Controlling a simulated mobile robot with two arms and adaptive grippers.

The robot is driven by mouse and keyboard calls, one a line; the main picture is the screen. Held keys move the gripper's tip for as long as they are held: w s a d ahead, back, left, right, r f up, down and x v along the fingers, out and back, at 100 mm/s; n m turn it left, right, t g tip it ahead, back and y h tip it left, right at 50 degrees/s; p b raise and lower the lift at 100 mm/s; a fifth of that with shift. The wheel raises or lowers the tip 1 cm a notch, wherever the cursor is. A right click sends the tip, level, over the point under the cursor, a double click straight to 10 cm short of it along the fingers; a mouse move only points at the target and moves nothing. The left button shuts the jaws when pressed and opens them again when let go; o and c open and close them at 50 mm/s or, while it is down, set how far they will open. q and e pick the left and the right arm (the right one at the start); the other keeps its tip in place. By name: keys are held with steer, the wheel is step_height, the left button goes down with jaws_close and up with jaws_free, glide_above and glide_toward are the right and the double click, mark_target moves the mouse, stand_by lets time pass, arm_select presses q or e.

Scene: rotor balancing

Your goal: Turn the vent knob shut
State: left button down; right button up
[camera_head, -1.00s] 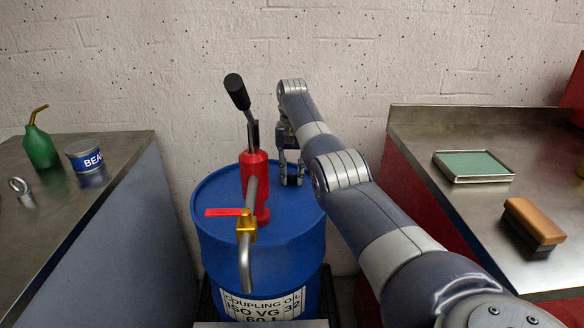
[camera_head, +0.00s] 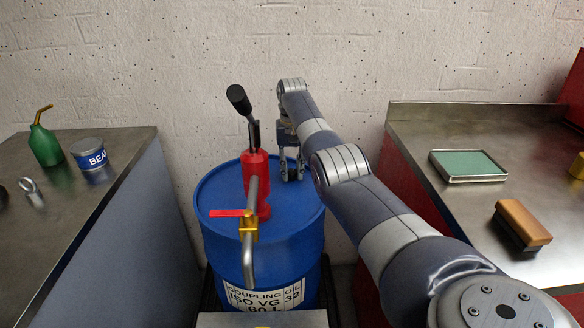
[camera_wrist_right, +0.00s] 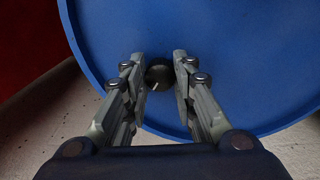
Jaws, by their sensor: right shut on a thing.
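The vent knob (camera_wrist_right: 159,75) is a small dark round knob on top of the blue drum (camera_head: 222,195), near its rim. My right gripper (camera_wrist_right: 162,76) points down at the drum top with a finger on each side of the knob, shut on it. In the head view my right gripper (camera_head: 291,172) is at the back right of the drum top, and its fingers hide the knob there. My left gripper is in neither view.
A red hand pump (camera_head: 256,178) with a black-gripped lever and brass tap (camera_head: 249,227) stands on the drum, left of my gripper. Benches flank the drum, holding an oil can (camera_head: 45,147), a tin (camera_head: 90,156), a green-topped tray (camera_head: 468,164) and a brush (camera_head: 522,224).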

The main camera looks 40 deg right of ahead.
mark_target(292, 172)
steer(key=shift+f, duration=0.1)
steer(key=o, duration=1.1)
step_height(292, 172, up, 12)
steer(key=shift+r, duration=0.1)
